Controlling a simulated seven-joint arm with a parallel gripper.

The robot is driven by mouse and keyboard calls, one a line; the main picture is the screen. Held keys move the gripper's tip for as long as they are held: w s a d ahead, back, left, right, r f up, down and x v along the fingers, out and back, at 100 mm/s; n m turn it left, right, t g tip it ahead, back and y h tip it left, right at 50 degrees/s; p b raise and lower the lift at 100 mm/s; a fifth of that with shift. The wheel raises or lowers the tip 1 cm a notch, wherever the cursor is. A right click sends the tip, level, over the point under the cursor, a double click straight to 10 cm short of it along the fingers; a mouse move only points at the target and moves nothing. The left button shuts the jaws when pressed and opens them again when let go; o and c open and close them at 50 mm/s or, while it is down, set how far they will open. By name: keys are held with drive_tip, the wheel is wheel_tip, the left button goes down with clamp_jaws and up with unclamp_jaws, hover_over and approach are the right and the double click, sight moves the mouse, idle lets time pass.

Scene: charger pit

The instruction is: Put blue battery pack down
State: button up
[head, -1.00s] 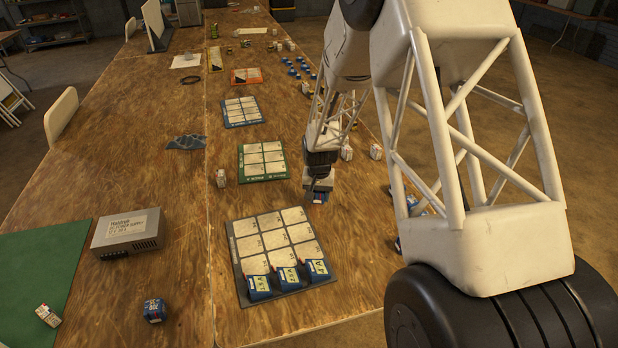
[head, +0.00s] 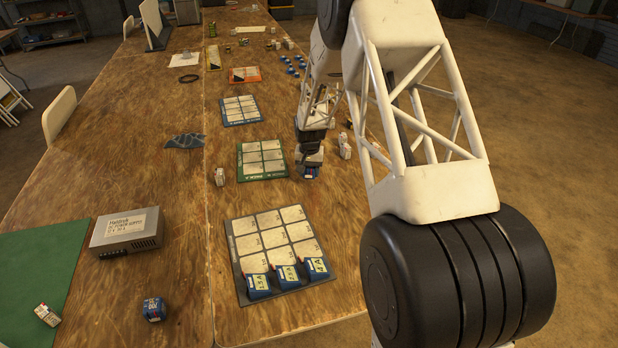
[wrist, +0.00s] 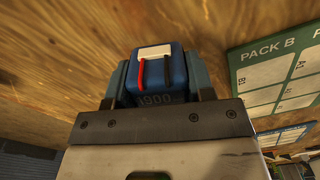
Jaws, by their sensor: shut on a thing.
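My gripper (head: 308,166) is shut on a blue battery pack (wrist: 158,75). In the wrist view the pack sits between the two finger pads, with a white label, a red stripe and the number 1900 or similar on it. In the head view the held pack (head: 309,175) is small, just right of the green-edged PACK B board (head: 240,174). That board also shows at the right of the wrist view (wrist: 245,70). I cannot tell whether the pack touches the table. Blue packs (head: 287,278) fill the front row of the nearest grey board (head: 238,255).
A grey power supply (head: 126,232) and a loose blue pack (head: 154,309) are at the left. A white pack (head: 220,177) stands left of the green board. White packs (head: 345,148) stand right of my gripper. Bare wood lies between the near and green boards.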

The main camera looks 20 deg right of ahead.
sight(309, 183)
drive_tip(key=shift+w, duration=0.4)
drive_tip(key=shift+f, duration=0.1)
drive_tip(key=shift+f, duration=1.7)
drive_tip(key=shift+f, duration=0.1)
drive_tip(key=o, duration=1.1)
drive_tip(key=shift+c, duration=0.2)
wheel_tip(309, 183, up, 12)
drive_tip(key=shift+r, duration=0.1)
